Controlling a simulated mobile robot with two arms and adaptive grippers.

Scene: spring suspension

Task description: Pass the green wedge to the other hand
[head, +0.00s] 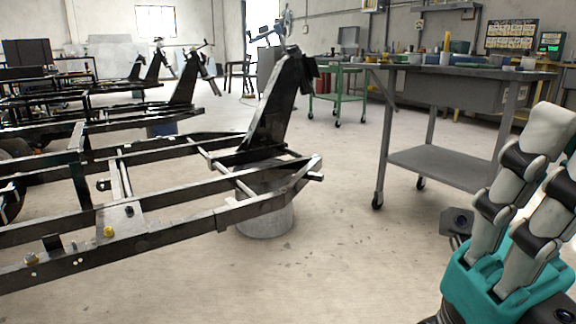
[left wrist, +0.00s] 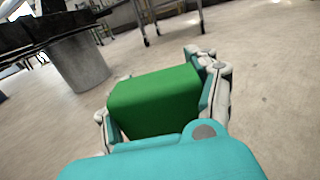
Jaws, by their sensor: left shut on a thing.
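The green wedge (left wrist: 155,100) is in the left wrist view, held between the grey and teal fingers of my left gripper (left wrist: 160,92). Fingers press on its left and right sides, and its lower end is hidden behind the teal palm. The wedge and my left gripper do not show in the head view. My right gripper (head: 532,190) is at the lower right of the head view, with its grey fingers pointing up. No wedge shows at it, and its far side is cut off by the picture edge.
A black metal frame (head: 150,232) fills the left of the head view, beside a grey cylindrical drum (head: 265,218). A grey wheeled workbench (head: 440,168) with tools stands behind my right gripper. A green cart (head: 338,100) is farther back. The floor between frame and bench is clear.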

